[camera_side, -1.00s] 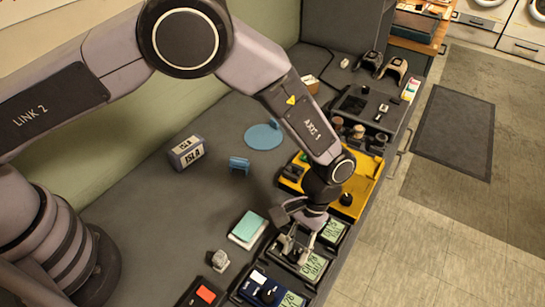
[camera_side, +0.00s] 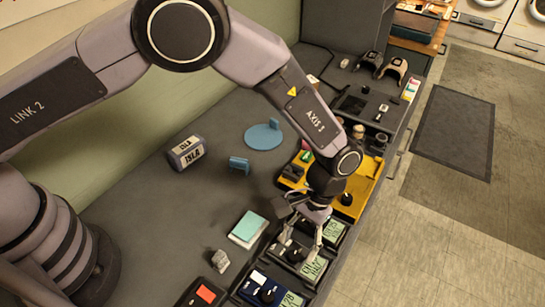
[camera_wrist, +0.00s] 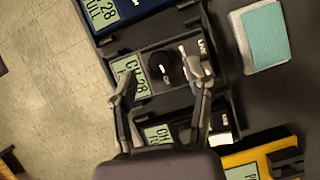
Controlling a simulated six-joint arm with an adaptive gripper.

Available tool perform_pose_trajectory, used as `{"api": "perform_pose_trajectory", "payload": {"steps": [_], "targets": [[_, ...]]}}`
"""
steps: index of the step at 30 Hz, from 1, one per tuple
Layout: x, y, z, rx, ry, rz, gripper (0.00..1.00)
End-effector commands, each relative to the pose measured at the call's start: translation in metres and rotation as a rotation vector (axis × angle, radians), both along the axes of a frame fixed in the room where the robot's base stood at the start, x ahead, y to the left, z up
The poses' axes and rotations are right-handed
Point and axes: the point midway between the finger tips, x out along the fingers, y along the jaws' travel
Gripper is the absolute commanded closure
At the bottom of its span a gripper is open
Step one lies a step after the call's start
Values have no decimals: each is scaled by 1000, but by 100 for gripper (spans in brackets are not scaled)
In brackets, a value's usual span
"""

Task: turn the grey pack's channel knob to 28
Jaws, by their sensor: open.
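The grey pack (camera_wrist: 138,58) sits in the row between the blue pack (camera_wrist: 99,12) and a darker pack (camera_wrist: 158,134). Its green display (camera_wrist: 131,76) reads CH 28 in the wrist view. Its round black channel knob (camera_wrist: 161,67) stands beside the display, with a light mark on it. My gripper (camera_wrist: 160,82) is open, its two fingers spread to either side of the knob and apart from it. In the side view my gripper (camera_side: 300,243) is over the grey pack, whose display (camera_side: 313,268) shows below it; the fingers partly hide the knob.
A yellow tray (camera_side: 368,190) lies beyond the packs. A teal-topped pad (camera_side: 248,229), a small grey object (camera_side: 220,260) and a blue stand (camera_side: 239,164) sit on the counter. The counter left of the row is mostly clear.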

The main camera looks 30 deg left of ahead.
Motion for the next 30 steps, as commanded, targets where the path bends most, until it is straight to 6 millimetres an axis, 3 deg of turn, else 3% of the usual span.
{"api": "perform_pose_trajectory", "payload": {"steps": [12,18,27,30], "targets": [[33,-5,80,-3,-3,1,49],[39,-6,95,-2,-2,-1,49],[39,-6,96,0,-1,0,49],[43,-1,105,-9,-11,4,49]]}}
